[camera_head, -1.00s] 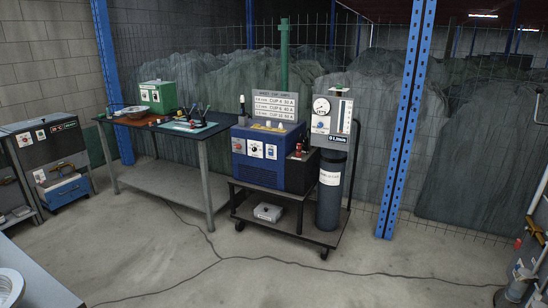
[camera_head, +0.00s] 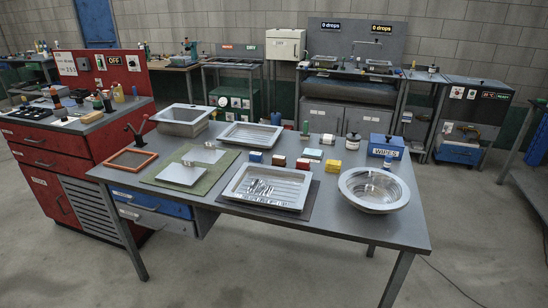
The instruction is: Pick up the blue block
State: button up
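A small blue block (camera_head: 256,156) sits on the grey metal table (camera_head: 412,222), just behind the metal tray (camera_head: 268,187). My gripper is not in view.
A round steel bowl (camera_head: 374,189) and a blue WIPES box (camera_head: 386,147) stand to the right. Another tray (camera_head: 249,135) is behind. A red cabinet (camera_head: 66,166) adjoins on the left; open floor lies in front.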

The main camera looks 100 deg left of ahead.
aim_at(257, 158)
jog(key=z, duration=0.6)
jog(key=k, duration=0.15)
jog(key=u, duration=2.4)
jog(key=k, duration=0.2)
jog(key=u, duration=4.3)
jog(key=k, duration=0.1)
jog(key=z, duration=1.45)
